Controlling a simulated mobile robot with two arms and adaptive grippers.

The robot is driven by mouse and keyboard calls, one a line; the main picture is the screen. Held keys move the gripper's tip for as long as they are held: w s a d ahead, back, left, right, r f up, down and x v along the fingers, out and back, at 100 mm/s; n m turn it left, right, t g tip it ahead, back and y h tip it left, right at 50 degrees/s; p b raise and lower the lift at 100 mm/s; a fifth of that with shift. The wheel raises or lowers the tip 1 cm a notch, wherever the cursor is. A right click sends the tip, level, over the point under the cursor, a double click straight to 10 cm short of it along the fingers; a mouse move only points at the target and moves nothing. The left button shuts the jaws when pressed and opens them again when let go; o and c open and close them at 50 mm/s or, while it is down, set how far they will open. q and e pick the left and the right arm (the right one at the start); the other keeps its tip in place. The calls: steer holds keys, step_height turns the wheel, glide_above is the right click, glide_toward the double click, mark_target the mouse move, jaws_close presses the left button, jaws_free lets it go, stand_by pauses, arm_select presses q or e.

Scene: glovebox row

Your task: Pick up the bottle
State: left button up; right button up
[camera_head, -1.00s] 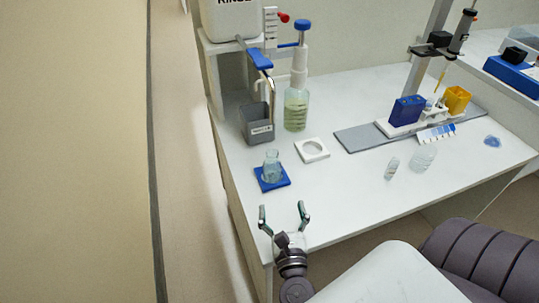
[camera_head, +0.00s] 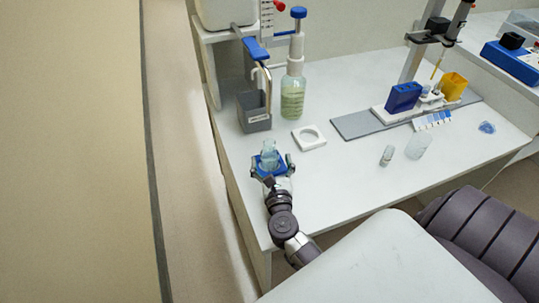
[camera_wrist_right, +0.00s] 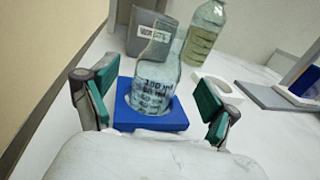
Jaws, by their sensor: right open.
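The bottle (camera_head: 269,155) is a small clear glass flask with a narrow neck. It stands upright in a blue square holder (camera_head: 257,165) near the left end of the white bench. In the right wrist view the bottle (camera_wrist_right: 155,82) shows dark volume markings, and the blue holder (camera_wrist_right: 125,115) surrounds its base. My right gripper (camera_head: 272,163) is open, its fingers spread to either side of the bottle. In the right wrist view a gap shows between each green-padded finger and the glass. My left gripper is not in view.
A grey bin (camera_head: 254,112) and a tall dispenser bottle (camera_head: 292,98) stand behind. A white square ring (camera_head: 309,137) lies to the right. Small clear vessels (camera_head: 417,146) stand farther right, before a grey stand base (camera_head: 360,124).

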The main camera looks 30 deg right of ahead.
mark_target(271, 161)
steer(key=shift+x, duration=1.6)
steer(key=c, duration=1.4)
steer(key=shift+c, duration=0.2)
